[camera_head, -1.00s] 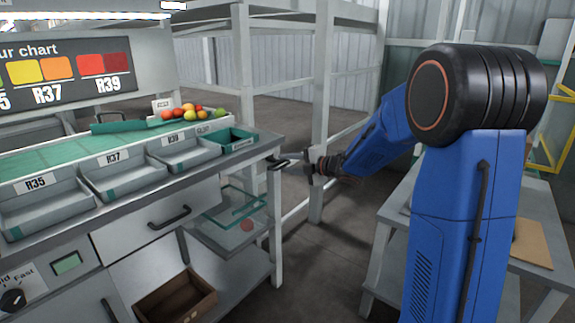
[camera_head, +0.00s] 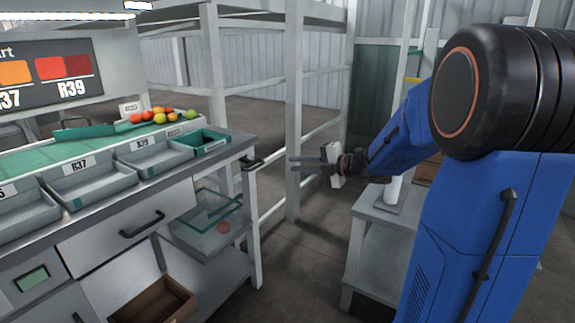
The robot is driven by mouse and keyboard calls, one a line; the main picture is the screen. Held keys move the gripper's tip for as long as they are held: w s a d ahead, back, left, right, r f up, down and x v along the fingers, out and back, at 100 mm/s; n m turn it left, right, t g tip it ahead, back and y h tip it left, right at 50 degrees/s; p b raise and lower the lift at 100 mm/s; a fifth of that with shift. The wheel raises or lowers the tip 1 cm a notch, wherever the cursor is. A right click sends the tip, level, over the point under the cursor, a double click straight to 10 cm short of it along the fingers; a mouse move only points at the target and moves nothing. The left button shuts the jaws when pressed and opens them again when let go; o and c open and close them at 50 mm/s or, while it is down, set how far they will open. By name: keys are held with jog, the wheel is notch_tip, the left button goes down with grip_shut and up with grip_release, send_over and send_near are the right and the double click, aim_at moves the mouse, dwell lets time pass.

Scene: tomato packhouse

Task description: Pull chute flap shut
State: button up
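A small dark handle (camera_head: 252,162) sticks out at the right end of the sorting bench, just below its top. I cannot tell whether it belongs to the chute flap, and no flap panel shows clearly. My gripper (camera_head: 294,164) is to the right of this handle, apart from it, with its fingers pointing left. The two grey fingers are spread with a gap between them and nothing in it.
The bench has grey trays (camera_head: 91,184) and a green tray (camera_head: 203,145). Several tomatoes lie behind them. A clear box (camera_head: 203,232) sits below the bench top. A grey table (camera_head: 383,218) stands at right, and a rack post (camera_head: 292,110) behind my gripper.

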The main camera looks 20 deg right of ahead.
jog(key=shift+v, duration=0.85)
jog(key=s+d+r+m+t+h, duration=0.1)
jog(key=s+d+r+m+h, duration=0.35)
jog(key=s+m+h, duration=0.65)
jog(key=s+a+f+m+g, duration=0.3)
jog(key=s+f+m, duration=0.1)
jog(key=s, duration=0.4)
jog(key=s+a+f+m+g+y, duration=0.1)
jog(key=s+a+f+m, duration=0.3)
jog(key=s, duration=0.4)
jog(key=s+a+f+m+g+y, duration=0.1)
jog(key=s+a+f+m+g, duration=0.3)
jog(key=s, duration=0.5)
jog(key=shift+f+m+g, duration=0.3)
jog(key=shift+f+m, duration=0.25)
jog(key=shift+m, duration=0.55)
